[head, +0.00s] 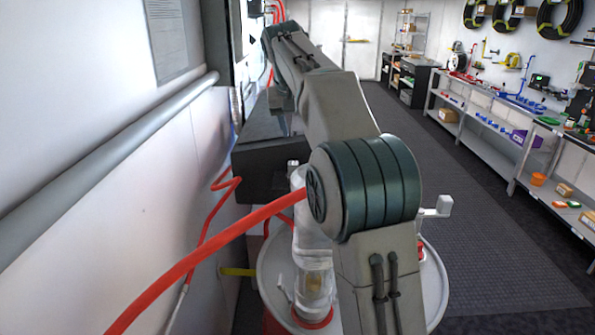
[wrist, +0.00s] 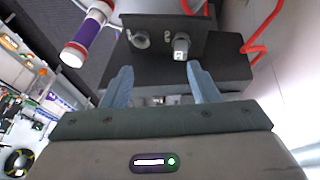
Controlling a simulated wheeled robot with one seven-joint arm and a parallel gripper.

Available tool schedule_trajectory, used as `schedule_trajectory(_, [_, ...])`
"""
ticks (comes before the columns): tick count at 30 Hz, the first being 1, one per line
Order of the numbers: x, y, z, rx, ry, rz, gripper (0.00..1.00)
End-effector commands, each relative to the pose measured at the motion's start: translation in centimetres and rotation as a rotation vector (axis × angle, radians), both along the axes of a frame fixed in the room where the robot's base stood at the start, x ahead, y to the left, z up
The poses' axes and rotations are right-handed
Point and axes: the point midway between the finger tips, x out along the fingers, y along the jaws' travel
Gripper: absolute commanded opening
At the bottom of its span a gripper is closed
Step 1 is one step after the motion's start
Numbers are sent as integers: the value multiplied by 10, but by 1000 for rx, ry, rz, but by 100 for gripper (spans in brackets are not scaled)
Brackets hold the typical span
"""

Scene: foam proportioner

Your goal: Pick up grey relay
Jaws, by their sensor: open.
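My gripper (wrist: 158,72) shows in the wrist view with its two pale blue fingers apart and nothing between the tips. Beyond the tips is a dark box with a panel. A small grey piece (wrist: 181,46), light-coloured and block-like, sits on that panel, slightly right of the middle; it may be the grey relay, but I cannot tell for sure. A round grey fitting (wrist: 140,40) is to its left. The gripper looks apart from both. In the head view my own arm hides the gripper, and I cannot make out the relay.
A dark box (head: 262,150) stands by the left wall, with red hoses (head: 205,258) beside it. A clear cylinder (head: 313,245) stands on a round white plate (head: 275,275) in front. A purple and white tube (wrist: 88,35) is at upper left in the wrist view. The right floor is clear.

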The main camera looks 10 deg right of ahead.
Motion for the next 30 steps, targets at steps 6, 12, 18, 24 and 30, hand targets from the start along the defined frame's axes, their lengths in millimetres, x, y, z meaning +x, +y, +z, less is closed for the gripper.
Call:
schedule_trajectory(6, [60,11,-32,106,-21,-8,55])
schedule_trajectory(12, [81,14,-46,157,-31,-12,55])
schedule_trajectory(18, [92,12,-74,164,-30,-13,55])
schedule_trajectory(24, [107,10,-108,163,-31,-13,55])
schedule_trajectory(30, [114,8,-125,164,-33,-12,55])
